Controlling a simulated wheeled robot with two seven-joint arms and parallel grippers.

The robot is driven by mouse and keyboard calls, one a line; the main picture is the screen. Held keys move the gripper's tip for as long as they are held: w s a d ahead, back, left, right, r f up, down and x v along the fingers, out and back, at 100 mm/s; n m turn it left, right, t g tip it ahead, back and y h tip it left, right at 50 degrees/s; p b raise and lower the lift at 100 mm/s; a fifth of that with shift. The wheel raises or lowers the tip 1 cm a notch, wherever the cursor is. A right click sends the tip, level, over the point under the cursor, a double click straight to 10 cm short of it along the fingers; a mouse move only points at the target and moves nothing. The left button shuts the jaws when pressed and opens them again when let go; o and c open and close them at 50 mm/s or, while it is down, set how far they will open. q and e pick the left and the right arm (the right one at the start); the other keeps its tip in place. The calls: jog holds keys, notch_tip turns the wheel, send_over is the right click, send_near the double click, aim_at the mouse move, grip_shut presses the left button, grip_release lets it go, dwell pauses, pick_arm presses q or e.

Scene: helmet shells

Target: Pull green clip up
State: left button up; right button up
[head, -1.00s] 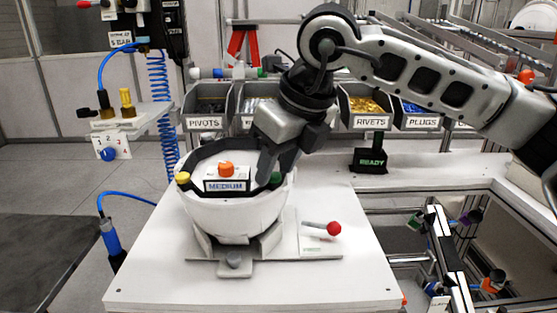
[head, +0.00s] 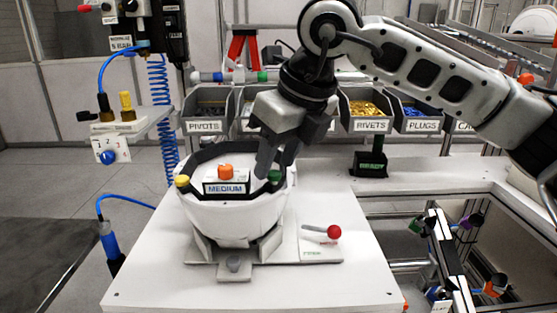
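The green clip (head: 275,176) sits at the right rim of the white helmet shell (head: 232,218), beside the block labelled MEDIUM (head: 226,185). The shell rests open side up in a grey cradle on the white table. My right gripper (head: 268,168) reaches down from the upper right, with its fingertips at the green clip. A finger partly covers the clip's surroundings, and I cannot tell whether the fingers grip it. My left gripper does not show.
An orange knob (head: 226,171) tops the block, and a yellow clip (head: 182,180) sits at the left rim. A red-knobbed lever (head: 334,232) stands right of the cradle. Bins of rivets (head: 366,108) and plugs (head: 417,110) line the back. The front of the table is clear.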

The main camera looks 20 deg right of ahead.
pick_arm(q)
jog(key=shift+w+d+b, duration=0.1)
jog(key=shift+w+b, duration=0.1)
jog(key=shift+b, duration=0.3)
pick_arm(e)
jog(key=v, duration=1.6)
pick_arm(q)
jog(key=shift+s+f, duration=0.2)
